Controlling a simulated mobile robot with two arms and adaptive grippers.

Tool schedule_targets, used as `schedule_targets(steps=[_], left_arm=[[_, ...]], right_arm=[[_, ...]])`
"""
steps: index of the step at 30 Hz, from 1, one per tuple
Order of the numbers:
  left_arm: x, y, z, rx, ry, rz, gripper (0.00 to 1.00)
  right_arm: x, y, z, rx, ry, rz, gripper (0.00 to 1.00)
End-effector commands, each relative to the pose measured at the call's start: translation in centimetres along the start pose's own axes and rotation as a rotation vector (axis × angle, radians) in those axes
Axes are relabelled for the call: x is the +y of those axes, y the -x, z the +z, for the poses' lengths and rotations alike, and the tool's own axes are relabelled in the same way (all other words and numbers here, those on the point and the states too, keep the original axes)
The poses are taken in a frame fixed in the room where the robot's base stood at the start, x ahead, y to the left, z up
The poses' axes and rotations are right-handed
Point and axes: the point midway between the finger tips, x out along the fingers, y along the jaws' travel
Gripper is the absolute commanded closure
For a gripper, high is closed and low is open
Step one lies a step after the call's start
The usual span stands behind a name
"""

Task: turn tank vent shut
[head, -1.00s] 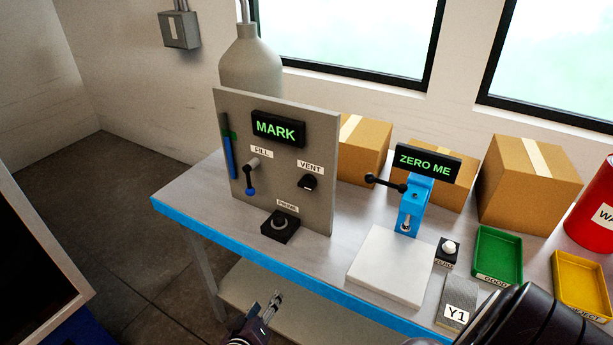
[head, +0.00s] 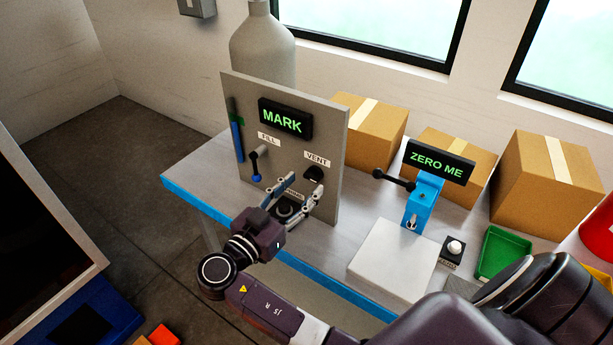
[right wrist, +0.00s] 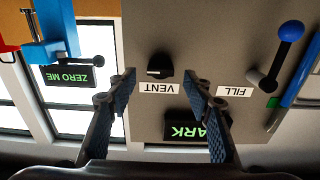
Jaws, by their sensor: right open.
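The black VENT knob (head: 313,174) sits on the grey panel (head: 335,130), under its white VENT label (head: 317,158). My right gripper (head: 307,182) is open and empty in front of the panel, close to the knob. In the right wrist view, which is upside down, the VENT knob (right wrist: 160,66) shows ahead between the spread fingertips (right wrist: 151,78). A pale pointer mark on the knob lies about level there. I cannot tell whether a fingertip touches the knob. My left gripper is out of view.
The FILL lever (head: 255,166) with a blue end is left of VENT. The PRIME button (head: 285,209) is below, partly hidden by my fingers. A display (head: 285,119) reads MARK. Right of the panel stands a blue device (head: 423,200) with a black lever.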

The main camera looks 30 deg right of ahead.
Motion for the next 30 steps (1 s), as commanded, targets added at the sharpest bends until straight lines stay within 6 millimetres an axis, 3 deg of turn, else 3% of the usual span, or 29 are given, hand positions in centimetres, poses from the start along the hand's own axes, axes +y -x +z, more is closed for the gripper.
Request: schedule_targets(steps=[6,15,26,30], left_arm=[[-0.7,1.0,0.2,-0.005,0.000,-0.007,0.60],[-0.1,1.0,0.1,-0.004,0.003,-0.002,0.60],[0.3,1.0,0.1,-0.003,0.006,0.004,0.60],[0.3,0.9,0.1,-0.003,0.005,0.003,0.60]], right_arm=[[0.0,-2.1,-0.1,0.000,0.002,-0.001,0.54],[-0.1,-2.4,0.1,-0.001,0.002,-0.002,0.54],[-0.1,-2.4,0.1,-0.002,0.002,-0.002,0.93],[0.0,-2.4,0.1,-0.002,0.005,-0.002,0.95]])
